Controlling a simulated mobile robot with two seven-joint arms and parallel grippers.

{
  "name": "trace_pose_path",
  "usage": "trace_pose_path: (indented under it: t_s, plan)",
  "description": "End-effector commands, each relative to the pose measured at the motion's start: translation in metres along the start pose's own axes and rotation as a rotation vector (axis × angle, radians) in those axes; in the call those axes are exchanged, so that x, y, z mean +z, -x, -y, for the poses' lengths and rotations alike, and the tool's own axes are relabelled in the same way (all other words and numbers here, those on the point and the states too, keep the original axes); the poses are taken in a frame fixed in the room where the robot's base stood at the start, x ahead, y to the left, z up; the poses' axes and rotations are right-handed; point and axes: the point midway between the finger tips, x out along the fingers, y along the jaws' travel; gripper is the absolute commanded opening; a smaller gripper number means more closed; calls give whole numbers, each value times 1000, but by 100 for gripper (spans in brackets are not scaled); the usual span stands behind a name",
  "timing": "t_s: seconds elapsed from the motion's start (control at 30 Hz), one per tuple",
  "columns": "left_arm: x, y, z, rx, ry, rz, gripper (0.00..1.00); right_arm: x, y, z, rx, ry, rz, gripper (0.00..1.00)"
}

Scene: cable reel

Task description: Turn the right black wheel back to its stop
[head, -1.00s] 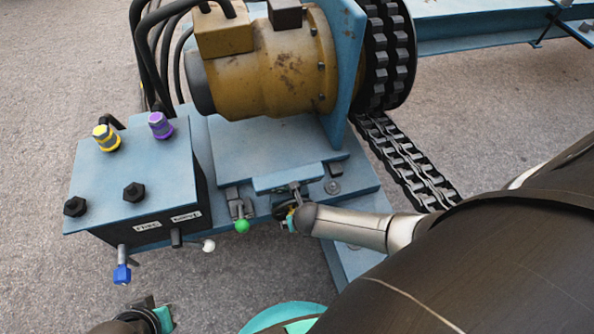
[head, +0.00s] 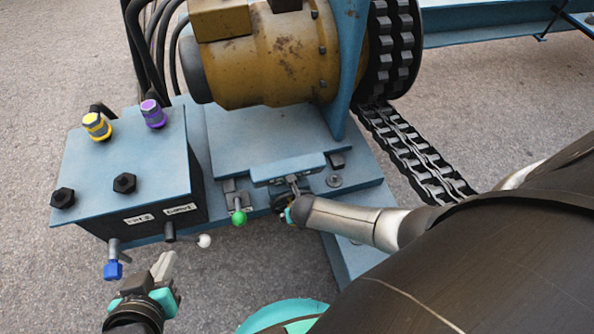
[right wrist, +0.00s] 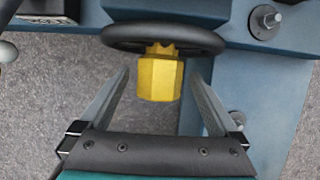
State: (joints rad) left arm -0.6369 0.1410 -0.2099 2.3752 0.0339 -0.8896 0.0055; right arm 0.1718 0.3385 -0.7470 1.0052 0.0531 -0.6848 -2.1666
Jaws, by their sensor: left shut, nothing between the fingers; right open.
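A black wheel (right wrist: 165,38) with a yellow hexagonal hub (right wrist: 160,78) is in the right wrist view. In the head view the wheel (head: 279,201) is mostly hidden by my right arm. My right gripper (right wrist: 160,84) is open, one finger on each side of the yellow hub, with visible gaps between fingers and hub. My left gripper (head: 164,264) is shut and empty, below the front of the blue control box, right of the blue-tipped lever (head: 113,268).
The blue box (head: 112,155) carries black, yellow and purple knobs. A white-tipped lever (head: 204,240) and a green-tipped lever (head: 239,217) stick out between my two grippers. The yellow motor (head: 270,60) and chain (head: 410,155) lie behind.

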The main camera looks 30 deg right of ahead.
Motion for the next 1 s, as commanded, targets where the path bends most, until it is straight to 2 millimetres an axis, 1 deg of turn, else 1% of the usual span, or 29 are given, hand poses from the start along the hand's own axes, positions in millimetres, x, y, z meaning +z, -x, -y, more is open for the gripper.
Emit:
trace_pose_path:
  t_s: [0.2,0.53,1.0]
  plan:
    - [-3,-4,-5,15,3,-52,0,0,-4,0,1,0,0,97]
    - [-4,-4,-6,18,3,-61,0,0,-4,0,0,0,0,97]
    - [-4,-4,-6,17,3,-61,0,0,-4,0,0,0,0,44]
